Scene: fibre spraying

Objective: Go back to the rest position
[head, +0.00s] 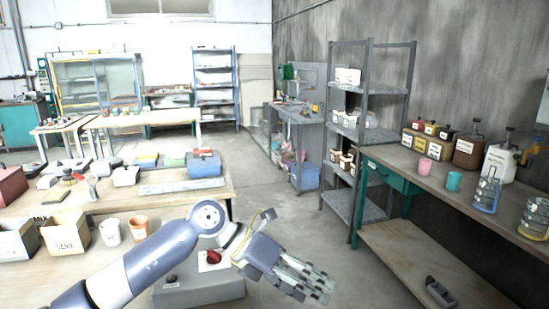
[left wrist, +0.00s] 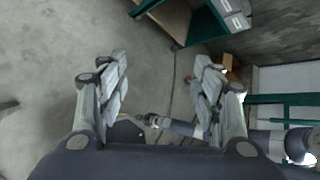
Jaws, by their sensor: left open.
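My left arm comes in from the lower left in the head view, and my left gripper (head: 305,281) hangs over the open floor between the two benches. Its fingers are apart and hold nothing. In the left wrist view the two fingers of my left gripper (left wrist: 162,95) stand wide apart, with bare grey floor between and beyond them. My right gripper cannot be made out in either view.
A wooden bench (head: 215,188) with boxes and cups stands at the left. A long workbench (head: 450,183) with bottles and cups runs along the right wall. A metal shelf (head: 365,75) stands behind it. The aisle floor (head: 262,170) is clear.

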